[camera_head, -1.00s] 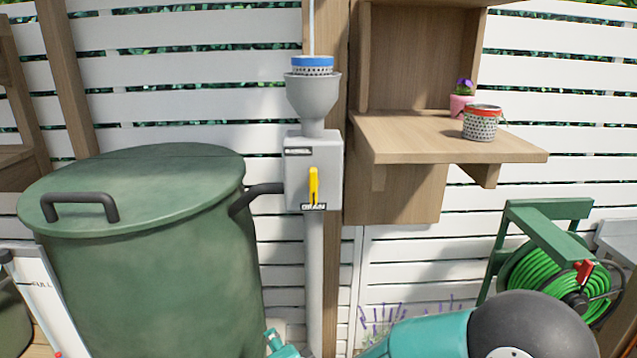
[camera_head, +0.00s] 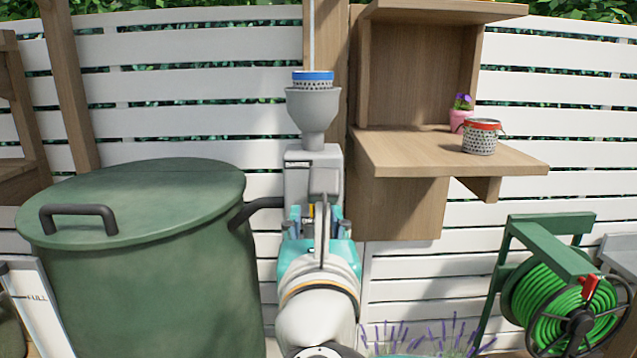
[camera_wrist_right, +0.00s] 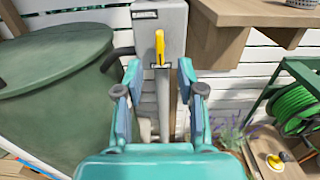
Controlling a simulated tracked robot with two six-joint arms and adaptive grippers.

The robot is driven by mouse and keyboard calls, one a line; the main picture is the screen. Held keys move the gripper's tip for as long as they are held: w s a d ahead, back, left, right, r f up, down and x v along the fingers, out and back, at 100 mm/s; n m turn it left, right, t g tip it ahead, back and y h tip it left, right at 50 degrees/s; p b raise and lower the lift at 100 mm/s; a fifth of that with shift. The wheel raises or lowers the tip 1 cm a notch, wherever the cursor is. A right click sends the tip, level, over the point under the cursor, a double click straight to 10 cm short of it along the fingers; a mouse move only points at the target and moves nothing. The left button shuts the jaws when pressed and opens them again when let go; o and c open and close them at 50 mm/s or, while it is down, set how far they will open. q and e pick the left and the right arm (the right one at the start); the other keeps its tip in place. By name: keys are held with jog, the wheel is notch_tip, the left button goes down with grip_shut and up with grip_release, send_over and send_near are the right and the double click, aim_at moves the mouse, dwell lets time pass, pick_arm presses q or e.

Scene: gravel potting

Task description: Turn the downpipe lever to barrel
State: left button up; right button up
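The yellow lever (camera_wrist_right: 160,47) is on the front of the grey downpipe box (camera_wrist_right: 172,22). It stands vertical, its lower end over a dark label whose words I cannot read here. Another label sits near the top of the box. In the head view my right gripper (camera_head: 315,218) is in front of the box and hides most of the lever. In the right wrist view the right gripper (camera_wrist_right: 159,78) is open, with one finger to each side below the lever and nothing between them. My left gripper is not in view.
A green lidded barrel (camera_head: 150,260) stands left, joined to the box by a dark pipe (camera_head: 258,208). A grey funnel (camera_head: 314,108) with a blue-rimmed sieve (camera_head: 313,80) sits on top. A wooden shelf (camera_head: 410,155) holding a red-rimmed pot (camera_head: 480,138) and a hose reel (camera_head: 565,300) are right.

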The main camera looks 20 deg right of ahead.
jog(key=p+x, duration=0.2)
jog(key=x, duration=0.9)
jog(key=shift+s, duration=0.1)
